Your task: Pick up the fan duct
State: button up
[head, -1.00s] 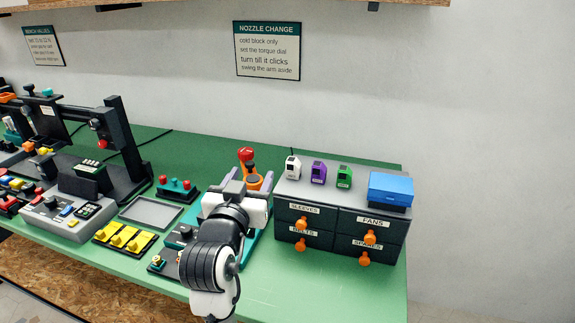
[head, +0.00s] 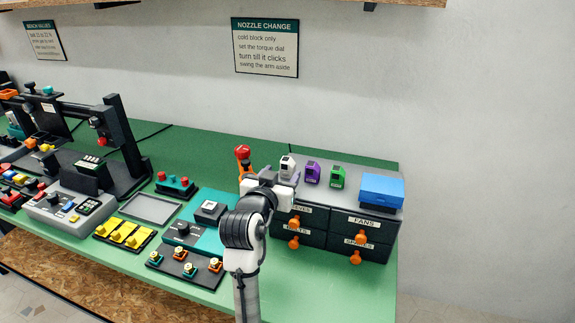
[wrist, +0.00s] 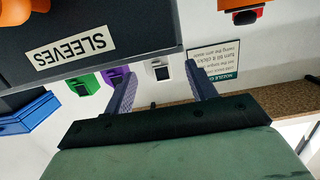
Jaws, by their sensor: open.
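Three small duct-like parts with dark openings stand in a row on the drawer cabinet: a white one (head: 287,166), a purple one (head: 312,172) and a green one (head: 337,177). I cannot tell for certain which is the fan duct. My gripper (head: 284,184) is open and empty at the cabinet's left end, close to the white part. In the wrist view, which is upside down, the white part (wrist: 160,70) shows between the two spread fingers, apart from them. The purple part (wrist: 115,73) is partly behind one finger, and the green part (wrist: 84,83) is beside it.
The dark drawer cabinet (head: 340,233) has orange knobs and labels, including FANS; my arm covers part of its left side. A blue box (head: 382,189) sits on its right end. A red-topped orange object (head: 243,155) stands just left of my gripper. An empty grey tray (head: 150,209) lies further left.

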aim_at(286, 168)
jog(key=x, duration=0.1)
jog(key=p+x, duration=0.1)
jog(key=x, duration=0.1)
jog(key=p+x, duration=0.1)
jog(key=shift+w+d+r, duration=0.2)
jog(key=shift+d+r, duration=0.05)
jog(key=shift+d, duration=0.05)
jog(key=shift+w+f, duration=0.15)
jog(key=shift+w, duration=0.1)
jog(key=shift+c, duration=0.5)
jog(key=c, duration=1)
